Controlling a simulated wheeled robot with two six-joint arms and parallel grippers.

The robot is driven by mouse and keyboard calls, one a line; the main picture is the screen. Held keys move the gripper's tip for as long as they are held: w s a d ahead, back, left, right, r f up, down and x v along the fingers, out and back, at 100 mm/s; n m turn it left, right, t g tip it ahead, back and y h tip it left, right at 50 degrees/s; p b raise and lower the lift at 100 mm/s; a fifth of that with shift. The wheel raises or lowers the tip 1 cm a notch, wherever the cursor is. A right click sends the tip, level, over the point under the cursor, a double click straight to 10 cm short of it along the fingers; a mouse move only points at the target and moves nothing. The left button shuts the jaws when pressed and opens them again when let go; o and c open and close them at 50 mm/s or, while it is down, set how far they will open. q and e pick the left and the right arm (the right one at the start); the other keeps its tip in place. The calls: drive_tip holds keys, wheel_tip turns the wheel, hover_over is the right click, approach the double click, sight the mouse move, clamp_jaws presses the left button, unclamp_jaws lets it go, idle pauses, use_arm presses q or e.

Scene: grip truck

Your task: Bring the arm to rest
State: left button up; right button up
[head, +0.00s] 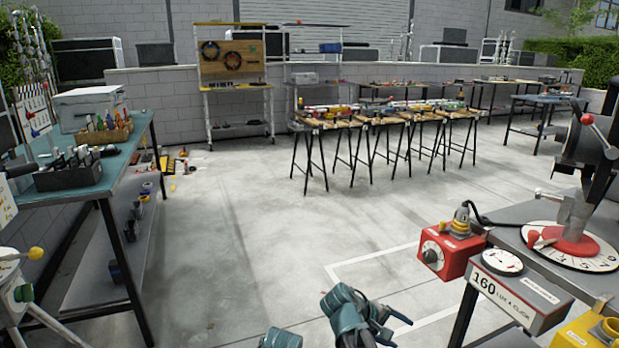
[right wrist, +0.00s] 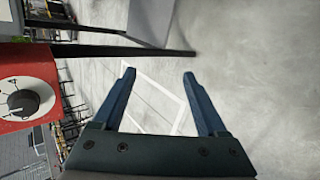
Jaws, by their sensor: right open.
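My right gripper (head: 402,328) is at the bottom of the head view, over the bare concrete floor, left of the grey bench on the right. In the right wrist view my right gripper (right wrist: 159,74) has its two blue fingers spread apart with nothing between them. My left gripper is not in view.
A teal-topped workbench (head: 85,182) stands left. Sawhorse tables (head: 335,124) stand far back. The middle floor is clear.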

drive_tip(key=s+a+f+m+g+y, duration=0.1)
drive_tip(key=s+a+f+m+y, duration=0.2)
drive_tip(key=s+f+y, duration=0.25)
drive_tip(key=s+a+f+n+g+y, duration=0.1)
drive_tip(key=s+a, duration=0.4)
drive_tip(key=a, duration=0.2)
drive_tip(key=s+a+f+n+y, duration=0.1)
drive_tip(key=s+a+y, duration=0.1)
drive_tip(key=s+a, duration=0.45)
wheel_tip(320, 180, up, 32)
drive_tip(key=w+a+p, duration=0.1)
drive_tip(key=p, duration=3)
drive_tip(key=shift+w+a+f, duration=0.15)
drive_tip(key=shift+w+a, duration=0.15)
drive_tip(key=shift+a, duration=0.05)
